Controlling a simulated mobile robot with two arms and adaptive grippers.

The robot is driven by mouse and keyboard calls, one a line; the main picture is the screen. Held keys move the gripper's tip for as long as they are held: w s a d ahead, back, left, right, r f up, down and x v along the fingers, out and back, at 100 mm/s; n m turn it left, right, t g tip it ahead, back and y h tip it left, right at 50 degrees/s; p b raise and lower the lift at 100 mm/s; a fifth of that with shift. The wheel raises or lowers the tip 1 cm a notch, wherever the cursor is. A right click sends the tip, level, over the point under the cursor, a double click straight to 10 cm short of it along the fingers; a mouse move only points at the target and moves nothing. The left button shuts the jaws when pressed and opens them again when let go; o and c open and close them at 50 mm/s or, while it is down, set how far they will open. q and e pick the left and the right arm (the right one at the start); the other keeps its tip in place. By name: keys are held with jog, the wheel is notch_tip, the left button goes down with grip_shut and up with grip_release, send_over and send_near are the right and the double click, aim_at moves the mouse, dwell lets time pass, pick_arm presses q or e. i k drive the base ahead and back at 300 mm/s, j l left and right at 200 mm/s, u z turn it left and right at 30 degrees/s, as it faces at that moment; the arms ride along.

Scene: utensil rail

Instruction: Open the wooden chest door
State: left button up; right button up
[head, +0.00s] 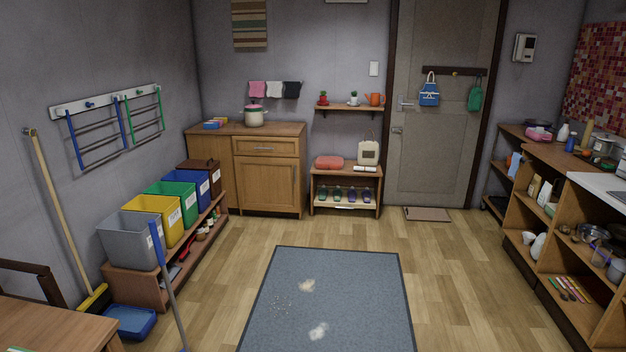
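The wooden chest (218,147) stands against the back wall, at the left corner. It has a drawer (251,145) with a bar handle at the top right and a panelled door (257,186) below it. The lower left part of the chest is hidden behind the bins and a brown box. Neither of my grippers is in view.
Coloured bins (176,206) on a low rack (133,284) line the left wall. A blue-handled pole (165,264) and a blue dustpan (131,321) stand in front. A grey rug (335,262) covers the middle floor. Bare floor (262,231) lies before the chest. Shelves (513,211) stand right.

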aim_at(263, 183)
jog(key=i, duration=2.3)
